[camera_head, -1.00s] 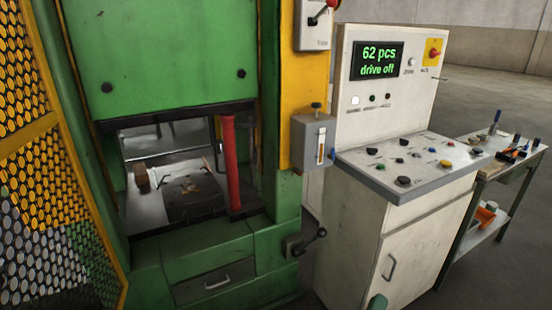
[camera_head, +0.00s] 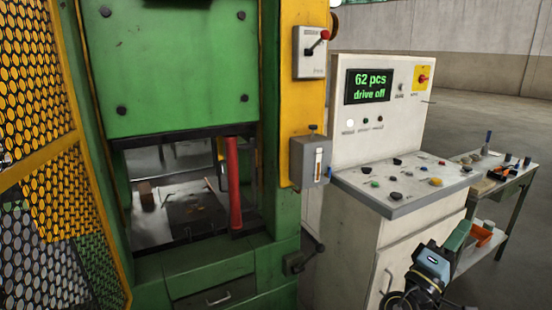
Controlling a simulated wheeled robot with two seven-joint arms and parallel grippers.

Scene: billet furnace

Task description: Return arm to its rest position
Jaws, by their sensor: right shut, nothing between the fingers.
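My right gripper (camera_head: 458,236) is at the lower right, in front of the white control cabinet (camera_head: 350,270). My left gripper is out of view.
The green press (camera_head: 175,70) stands at left with a red post (camera_head: 234,185) in its opening. A yellow mesh guard (camera_head: 35,90) is at far left. The control panel (camera_head: 405,185) reads "62 pcs drive off".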

